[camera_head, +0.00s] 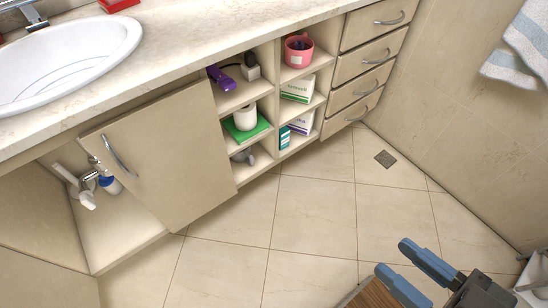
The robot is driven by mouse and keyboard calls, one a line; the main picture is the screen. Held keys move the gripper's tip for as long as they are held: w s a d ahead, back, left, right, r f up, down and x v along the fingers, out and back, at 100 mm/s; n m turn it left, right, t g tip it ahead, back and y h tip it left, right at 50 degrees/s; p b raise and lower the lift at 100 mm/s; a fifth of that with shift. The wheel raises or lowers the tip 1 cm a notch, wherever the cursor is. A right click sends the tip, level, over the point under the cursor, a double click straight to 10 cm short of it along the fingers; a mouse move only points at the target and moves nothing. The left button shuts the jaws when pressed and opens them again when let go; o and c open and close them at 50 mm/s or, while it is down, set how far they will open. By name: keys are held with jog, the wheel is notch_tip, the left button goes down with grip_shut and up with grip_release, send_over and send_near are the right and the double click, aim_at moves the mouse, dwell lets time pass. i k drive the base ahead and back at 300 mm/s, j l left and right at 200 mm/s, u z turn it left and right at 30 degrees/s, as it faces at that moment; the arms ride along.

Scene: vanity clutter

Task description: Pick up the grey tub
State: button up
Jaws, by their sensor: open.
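A small grey object (243,157), which looks like the grey tub, lies in the bottom left cubby of the open shelf unit. It is small and shadowed, and I cannot tell its exact shape or whether it is upright. A whitish cup-shaped container (245,117) stands on a green item (240,131) in the cubby above. My gripper (394,258) is at the lower right, over the floor, with its two blue fingers apart and nothing between them. It is well away from the shelves.
The other cubbies hold a purple item (221,78), a pink cup (298,50) and several boxes. A cabinet door (165,158) stands left of the shelves, drawers (366,70) to the right. A brown wooden object (372,296) is beside my gripper. The tiled floor (310,215) between is clear.

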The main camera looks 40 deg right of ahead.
aim_at(245, 155)
jog(key=k+l, duration=0.55)
jog(key=i+l+u, duration=0.35)
jog(key=i+l, duration=0.15)
jog(key=i+l+u, duration=0.4)
jog(key=l, duration=0.25)
jog(key=i+l+u, duration=0.2)
jog(key=l, duration=0.2)
jog(key=i+l+u, duration=0.15)
jog(key=l, duration=0.25)
